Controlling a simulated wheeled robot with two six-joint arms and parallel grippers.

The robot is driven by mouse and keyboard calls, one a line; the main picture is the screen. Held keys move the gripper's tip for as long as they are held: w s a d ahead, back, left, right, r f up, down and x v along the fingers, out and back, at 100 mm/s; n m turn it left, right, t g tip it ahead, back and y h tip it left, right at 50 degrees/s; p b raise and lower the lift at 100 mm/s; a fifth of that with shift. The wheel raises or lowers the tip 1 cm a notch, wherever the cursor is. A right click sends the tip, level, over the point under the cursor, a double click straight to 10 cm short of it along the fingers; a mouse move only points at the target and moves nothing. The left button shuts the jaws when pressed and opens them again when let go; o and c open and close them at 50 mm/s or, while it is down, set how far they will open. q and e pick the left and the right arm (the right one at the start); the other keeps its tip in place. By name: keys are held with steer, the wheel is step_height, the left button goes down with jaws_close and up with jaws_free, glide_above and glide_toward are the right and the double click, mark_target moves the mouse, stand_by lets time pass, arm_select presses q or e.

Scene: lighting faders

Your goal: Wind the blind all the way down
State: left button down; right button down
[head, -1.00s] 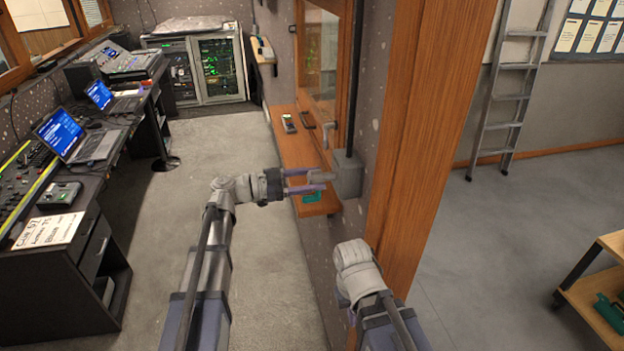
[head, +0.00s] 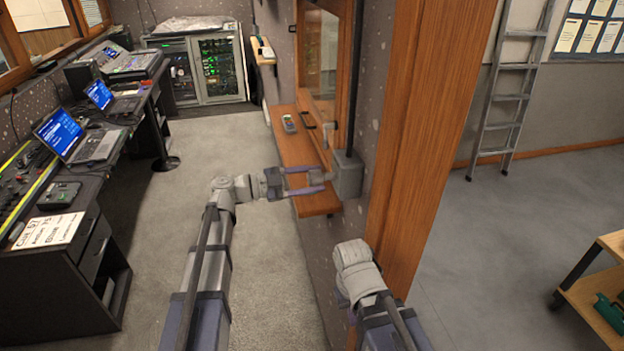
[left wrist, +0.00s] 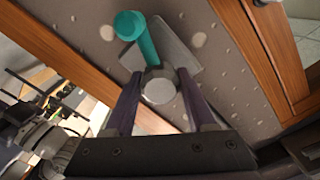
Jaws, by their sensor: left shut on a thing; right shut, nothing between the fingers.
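The winder is a grey box (head: 347,176) on the speckled wall, with a dark rod (head: 355,85) rising from it. In the left wrist view its grey plate (left wrist: 183,57) shows behind a teal crank handle (left wrist: 141,38), which points up and left. My left gripper (head: 318,182) is at the box, its fingers closed on the round grey crank hub (left wrist: 159,87). The handle is not visible in the head view. My right arm shows at the lower middle, but its fingers are hidden. The blind itself is not clearly discernible; the window (head: 322,55) is seen at a steep angle.
A wooden shelf (head: 297,150) with a small remote (head: 289,124) lies below the window. A wooden post (head: 430,120) stands right of the winder.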

arm_select(q)
steer(key=shift+m, duration=1)
steer(key=shift+c, duration=1.2)
jaws_free()
steer(key=v, duration=0.8)
